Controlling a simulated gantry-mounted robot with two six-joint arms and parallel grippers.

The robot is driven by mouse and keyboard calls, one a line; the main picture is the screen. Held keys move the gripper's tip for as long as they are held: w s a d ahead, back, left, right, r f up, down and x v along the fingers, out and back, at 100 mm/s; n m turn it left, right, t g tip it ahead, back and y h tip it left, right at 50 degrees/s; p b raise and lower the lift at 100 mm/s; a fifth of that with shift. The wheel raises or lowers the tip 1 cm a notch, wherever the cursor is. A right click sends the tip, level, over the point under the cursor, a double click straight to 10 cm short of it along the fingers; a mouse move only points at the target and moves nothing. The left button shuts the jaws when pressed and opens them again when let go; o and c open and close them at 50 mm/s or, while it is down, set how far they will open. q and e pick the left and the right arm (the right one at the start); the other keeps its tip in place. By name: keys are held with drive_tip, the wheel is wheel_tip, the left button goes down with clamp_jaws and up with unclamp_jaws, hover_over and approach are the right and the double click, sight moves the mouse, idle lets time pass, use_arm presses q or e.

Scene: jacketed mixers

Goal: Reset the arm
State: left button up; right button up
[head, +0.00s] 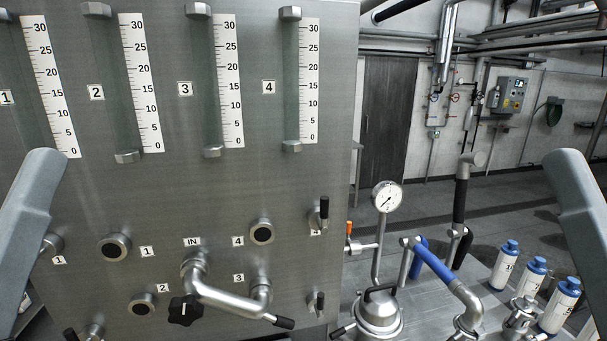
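Parts of my own two arms show as grey links at the left and right edges of the head view. Neither gripper shows; both arms run out of the picture. A grey metal panel (200,185) fills the left and middle, with sight-gauge scales marked 0 to 30. A bent metal pipe (235,303) with a black-tipped handle joins the IN port (194,264) to the port by label 3 (261,292). A black knob (185,311) sits below the IN port.
Right of the panel, a steel table (408,291) carries a round pressure gauge (387,197) above a metal vessel (379,315), a blue-handled pipe (435,264) and several blue-capped white bottles (503,266). A control box (508,95) hangs on the back wall. Open floor lies behind.

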use_arm(q)
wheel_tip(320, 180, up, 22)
drive_tip(key=p, duration=1.8)
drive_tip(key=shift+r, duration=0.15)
